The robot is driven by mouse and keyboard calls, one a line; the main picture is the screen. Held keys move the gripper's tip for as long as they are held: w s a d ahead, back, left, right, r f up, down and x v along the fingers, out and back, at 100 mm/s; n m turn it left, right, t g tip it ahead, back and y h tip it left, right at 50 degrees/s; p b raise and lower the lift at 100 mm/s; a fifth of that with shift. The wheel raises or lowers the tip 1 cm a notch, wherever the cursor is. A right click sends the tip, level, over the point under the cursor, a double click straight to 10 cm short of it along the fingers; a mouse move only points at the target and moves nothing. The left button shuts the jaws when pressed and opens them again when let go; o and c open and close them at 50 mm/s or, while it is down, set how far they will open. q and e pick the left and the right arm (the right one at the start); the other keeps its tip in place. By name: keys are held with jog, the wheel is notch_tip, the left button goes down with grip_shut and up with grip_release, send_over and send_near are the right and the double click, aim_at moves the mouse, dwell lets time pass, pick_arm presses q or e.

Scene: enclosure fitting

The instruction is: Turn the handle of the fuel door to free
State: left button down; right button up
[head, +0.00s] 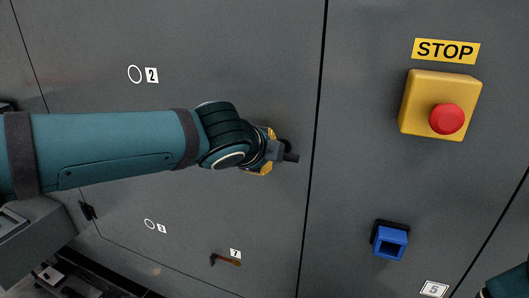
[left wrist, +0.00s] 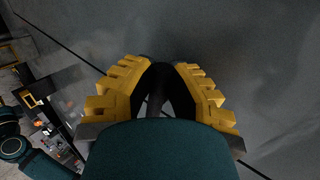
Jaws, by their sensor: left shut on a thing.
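A dark handle (head: 291,157) sits on a large grey door panel (head: 250,55), just left of a vertical seam. My left gripper (head: 270,151) is at the handle and shut on it. A short dark end sticks out to the right of the fingers, roughly level. The fingers and wrist hide the rest of the handle and its mount. In the left wrist view, the dark handle (left wrist: 158,88) lies between the yellow fingers of my left gripper (left wrist: 160,72). No label naming the fuel door is readable. My right gripper is out of view.
Right of the seam are a yellow box with a red stop button (head: 447,119), a STOP sign (head: 446,51) and a blue square fitting (head: 390,242). A small brown handle (head: 226,260) sits low on the left panel by label 7. The panel around my left gripper is clear.

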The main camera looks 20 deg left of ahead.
pick_arm(q)
jog(key=c, duration=0.9)
grip_release()
jog(key=shift+c, duration=0.2)
jog(key=shift+s, duration=0.1)
jog(key=v, duration=1.2)
